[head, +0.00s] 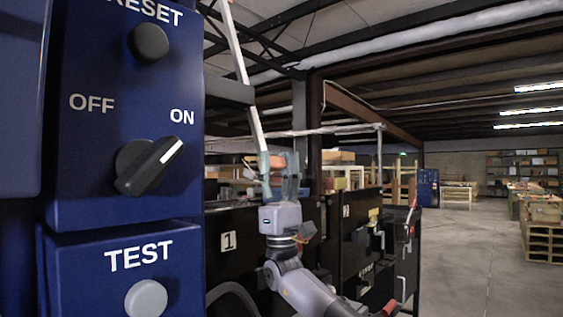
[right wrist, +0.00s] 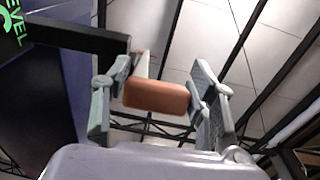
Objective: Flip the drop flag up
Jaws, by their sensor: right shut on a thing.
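The drop flag appears as a long pale bar (head: 244,75) in the head view, rising nearly upright with a slight lean to the left; its top runs out of the picture. An orange block (right wrist: 156,96) at its lower end shows in the right wrist view, between the fingers of my right gripper. My right gripper (head: 278,172) points up and is shut on this orange end, to the right of the blue control panel. A dark bracket (head: 229,90) reaches from the panel to the bar. My left gripper is not in view.
The blue panel (head: 85,165) fills the left, with a RESET button (head: 150,42), an OFF/ON knob (head: 150,166) turned toward ON, and a TEST button (head: 146,298). Black conveyor cabinets (head: 245,237) stand behind my right arm. Open floor (head: 470,265) lies at the right.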

